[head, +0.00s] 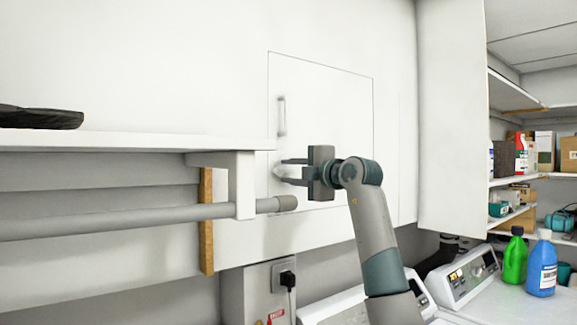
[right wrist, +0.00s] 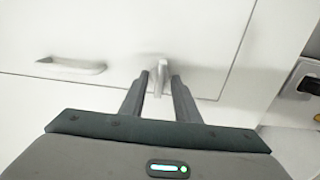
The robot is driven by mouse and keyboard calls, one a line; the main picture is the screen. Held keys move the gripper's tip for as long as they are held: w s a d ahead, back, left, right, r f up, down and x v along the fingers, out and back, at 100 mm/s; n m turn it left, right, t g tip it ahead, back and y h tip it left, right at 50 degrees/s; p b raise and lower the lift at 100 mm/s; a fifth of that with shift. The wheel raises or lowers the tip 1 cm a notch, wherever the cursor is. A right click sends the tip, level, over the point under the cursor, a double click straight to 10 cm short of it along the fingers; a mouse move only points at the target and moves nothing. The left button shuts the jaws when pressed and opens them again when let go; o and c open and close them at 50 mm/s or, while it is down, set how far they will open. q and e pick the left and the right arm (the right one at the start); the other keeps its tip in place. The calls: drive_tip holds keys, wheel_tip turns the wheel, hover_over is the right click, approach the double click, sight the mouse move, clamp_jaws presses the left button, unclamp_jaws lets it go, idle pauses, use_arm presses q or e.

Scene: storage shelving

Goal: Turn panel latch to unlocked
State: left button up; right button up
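The white panel (head: 335,100) is a flush square door in the white wall, and it looks shut. A slim handle (head: 282,116) is on its left side; it also shows in the wrist view (right wrist: 72,67). The panel latch (right wrist: 160,72) is a small light-grey lever at the panel's edge, below the handle in the head view. My right gripper (head: 282,170) is at the panel's left edge. In the wrist view its two fingers (right wrist: 160,78) are apart, one on each side of the latch, with narrow gaps showing. My left gripper is not in view.
A white shelf (head: 130,142) with a grey rod (head: 120,218) under it reaches in from the left, close to my right gripper. A socket box (head: 262,290) is below. Green (head: 514,258) and blue bottles (head: 542,268) stand on a white machine at right, below stocked shelves.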

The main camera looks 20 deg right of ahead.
drive_tip(key=shift+w+a, duration=0.15)
drive_tip(key=shift+w, duration=0.25)
clamp_jaws()
